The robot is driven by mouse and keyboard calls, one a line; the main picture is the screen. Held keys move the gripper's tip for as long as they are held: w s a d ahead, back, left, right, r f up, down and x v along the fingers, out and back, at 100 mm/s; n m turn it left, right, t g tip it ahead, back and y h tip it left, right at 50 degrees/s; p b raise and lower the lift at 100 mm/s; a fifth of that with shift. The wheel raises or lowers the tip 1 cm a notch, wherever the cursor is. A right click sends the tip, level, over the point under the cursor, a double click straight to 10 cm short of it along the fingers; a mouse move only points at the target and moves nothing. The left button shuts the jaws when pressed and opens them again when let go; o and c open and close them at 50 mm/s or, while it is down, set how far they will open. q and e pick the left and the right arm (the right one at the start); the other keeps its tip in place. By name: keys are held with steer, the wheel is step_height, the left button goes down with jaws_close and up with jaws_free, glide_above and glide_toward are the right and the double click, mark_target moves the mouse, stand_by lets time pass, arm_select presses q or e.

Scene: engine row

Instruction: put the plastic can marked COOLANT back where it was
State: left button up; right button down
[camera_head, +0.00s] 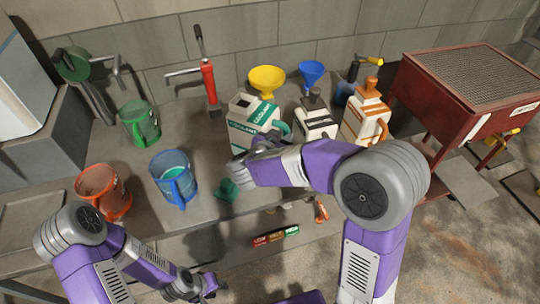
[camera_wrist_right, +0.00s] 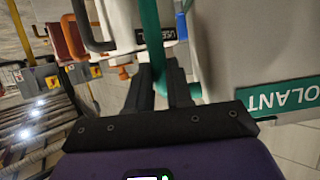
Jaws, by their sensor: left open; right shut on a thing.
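The white plastic can marked COOLANT (camera_head: 240,126), with green labels, is near the middle of the bench in the head view. My right gripper (camera_head: 268,138) is shut on its green handle (camera_head: 284,128). In the right wrist view the dark fingers (camera_wrist_right: 155,85) close on the teal handle (camera_wrist_right: 150,35), and the can's white side with its label (camera_wrist_right: 292,96) fills the right. I cannot tell whether the can's base touches the bench. A small green piece (camera_head: 227,188) lies in front of the can. My left gripper (camera_head: 208,286) is open and empty, low before the bench.
A white-and-black can (camera_head: 316,121) and a white-and-orange can (camera_head: 364,118) stand right of the coolant can. Yellow (camera_head: 267,79) and blue (camera_head: 311,73) funnels are behind. Blue (camera_head: 172,175), green (camera_head: 140,123) and orange (camera_head: 104,188) jugs stand left. A red cart (camera_head: 450,95) is at right.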

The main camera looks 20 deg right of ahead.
step_height(320, 180, down, 7)
steer(key=b, duration=0.2)
steer(key=shift+f+b, duration=0.15)
steer(key=shift+b, duration=0.2)
steer(key=c, duration=1.4)
jaws_free()
steer(key=shift+f, duration=0.25)
steer(key=o, duration=0.4)
steer(key=shift+r, duration=0.1)
